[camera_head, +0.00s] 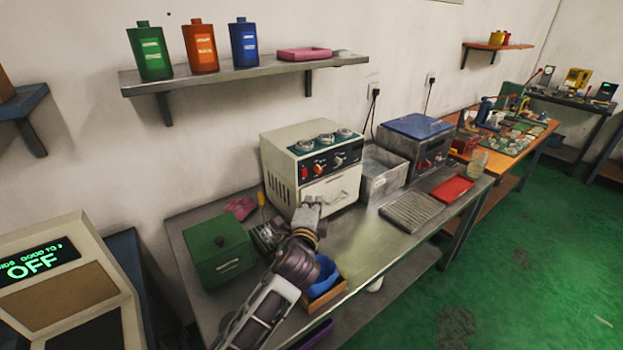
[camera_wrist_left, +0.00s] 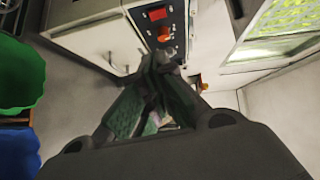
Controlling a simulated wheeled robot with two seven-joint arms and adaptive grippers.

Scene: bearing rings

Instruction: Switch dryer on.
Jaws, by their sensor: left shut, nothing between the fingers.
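My left gripper (camera_head: 312,205) is in front of the machine's lower front, shut and empty. My right gripper is out of view.
A green box (camera_head: 215,245) and a blue bin (camera_head: 323,275) stand near my left arm. A metal basin (camera_head: 378,183), a blue-topped device (camera_head: 417,127) and a red tray (camera_head: 452,189) are to the right. A shelf with bottles (camera_head: 200,47) hangs above.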

